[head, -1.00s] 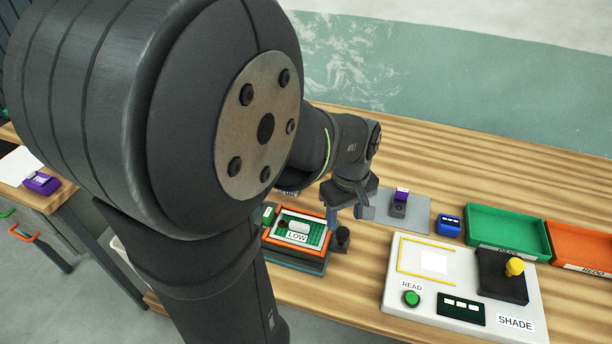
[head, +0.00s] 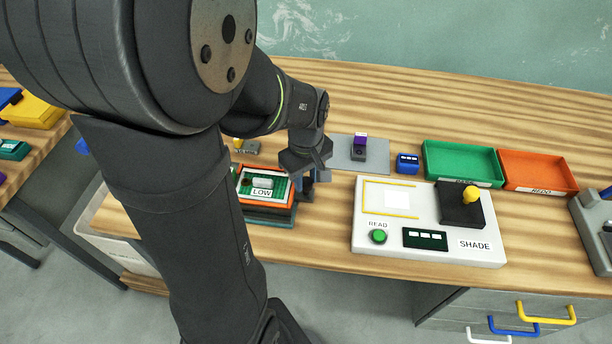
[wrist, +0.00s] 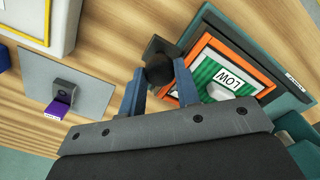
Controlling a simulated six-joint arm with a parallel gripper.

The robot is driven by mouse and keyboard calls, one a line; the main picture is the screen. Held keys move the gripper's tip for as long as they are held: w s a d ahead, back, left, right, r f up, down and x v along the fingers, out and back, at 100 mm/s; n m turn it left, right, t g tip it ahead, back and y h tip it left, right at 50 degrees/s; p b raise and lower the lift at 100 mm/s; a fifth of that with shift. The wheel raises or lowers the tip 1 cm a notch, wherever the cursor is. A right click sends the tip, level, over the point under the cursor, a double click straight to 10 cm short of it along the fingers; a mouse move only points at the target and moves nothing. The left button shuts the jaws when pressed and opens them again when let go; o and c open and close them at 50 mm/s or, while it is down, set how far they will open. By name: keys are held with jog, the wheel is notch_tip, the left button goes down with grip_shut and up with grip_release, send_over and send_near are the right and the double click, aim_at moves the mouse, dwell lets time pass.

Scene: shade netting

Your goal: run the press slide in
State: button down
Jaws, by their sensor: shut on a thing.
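The press (head: 266,213) has a teal base, an orange frame, a green bed and a "LOW" label; it also shows in the wrist view (wrist: 190,56). A black round knob (wrist: 159,70) on a dark block stands at the press's side. My gripper (wrist: 159,78) has its two blue fingers on either side of this knob and is shut on it. In the head view my gripper (head: 307,182) is at the right side of the press, and the arm and fingers mostly hide the knob. A pale block (head: 262,182) lies on the green bed behind the label.
The white SHADE reader (head: 340,225) with a yellow-knobbed lever stands right of the press. Behind are a grey mat (head: 343,155) with a purple-topped clip, a blue block (head: 408,162), a green tray (head: 462,147) and an orange tray (head: 535,160).

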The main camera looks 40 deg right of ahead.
aim_at(255, 178)
jog(key=w+a, duration=0.8)
jog(key=shift+w+a, duration=0.35)
jog(key=shift+w, duration=0.05)
jog(key=c, duration=1.1)
grip_release()
jog(key=shift+w+a, duration=0.1)
jog(key=shift+o, duration=0.2)
notch_tip(255, 178, up, 18)
jog(key=shift+f, duration=0.25)
jog(key=f, duration=1.7)
jog(key=shift+s+f, duration=0.2)
jog(key=shift+f, duration=0.05)
